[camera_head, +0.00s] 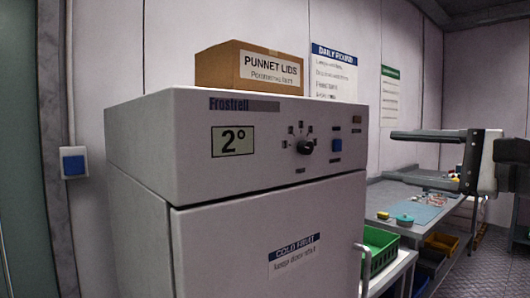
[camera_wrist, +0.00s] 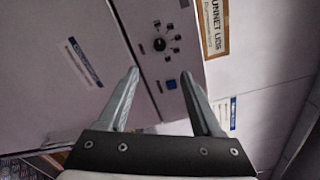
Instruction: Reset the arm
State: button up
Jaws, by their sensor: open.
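My gripper (camera_head: 391,156) is at the right of the head view, its two fingers spread apart and pointing left. It is in the air in front of the work table, to the right of the white fridge (camera_head: 150,170). In the wrist view my gripper (camera_wrist: 160,73) is open, and nothing shows between its fingers. Beyond them are the fridge's control panel with a black knob (camera_wrist: 159,44) and a blue button (camera_wrist: 171,84). My arm comes in from the right edge of the head view.
A cardboard box of punnet lids (camera_head: 217,68) sits on the fridge. The work table (camera_head: 385,197) with a blue mat (camera_head: 425,213) stands to the right. A green crate (camera_head: 381,240) is beside the closed fridge door. Several coloured bins sit under the table.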

jog(key=s+a+f+n+g+h, duration=0.1)
jog(key=s+a+f+n+g, duration=0.15)
jog(key=a+f, duration=0.4)
jog(key=s+a+f+n+g+h, duration=0.2)
jog(key=a+f+n+g, duration=0.15)
jog(key=f, duration=0.65)
jog(key=s+f+n+g+h, duration=0.2)
jog(key=s+f+n+h, duration=0.25)
jog(key=f, duration=0.35)
jog(key=s+f+n+g+h, duration=0.1)
jog(key=s+f+n+h, duration=0.3)
jog(key=f, duration=0.3)
notch_tip(320, 180, up, 13)
jog(key=p, duration=1.2)
jog(key=shift+w+a+f+n+y+p, duration=0.2)
jog(key=shift+w+a+n+y+p, duration=0.05)
jog(key=shift+n+y+p, duration=0.2)
jog(key=shift+a, duration=0.1)
